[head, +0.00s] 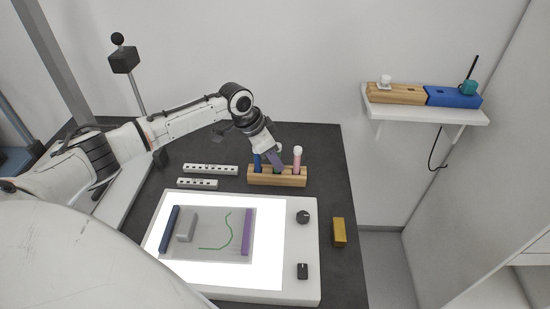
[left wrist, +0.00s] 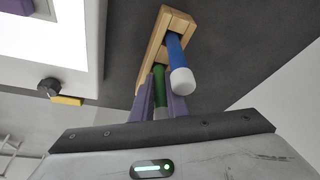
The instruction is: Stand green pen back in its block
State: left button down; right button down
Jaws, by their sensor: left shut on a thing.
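The wooden block (head: 262,180) stands on the dark table behind the light panel; it also shows in the left wrist view (left wrist: 178,22). My left gripper (head: 277,160) is above the block's middle, its purple fingers shut on the green pen (left wrist: 159,88). The green pen's lower end meets the block at its middle place; how deep it sits I cannot tell. In the head view the fingers hide most of it. The blue pen (head: 257,161) with a white cap stands in the block on the left, the pink pen (head: 297,158) on the right. My right gripper is not in view.
A lit white panel (head: 300,250) with knobs and a drawing sheet fills the table's front. Two white perforated strips (head: 210,169) lie left of the block. A yellow block (head: 339,232) lies at right. A wall shelf (head: 425,112) holds wooden and blue blocks.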

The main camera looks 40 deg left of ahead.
pick_arm(q)
jog(key=shift+f, duration=0.2)
jog(key=c, duration=1.7)
grip_release()
jog(key=shift+o, duration=0.7)
jog(key=o, duration=0.5)
jog(key=shift+c, duration=0.2)
jog(key=shift+r, duration=0.1)
jog(key=shift+r+p, duration=1.25)
jog(key=shift+p, duration=0.15)
jog(key=shift+r, duration=2.2)
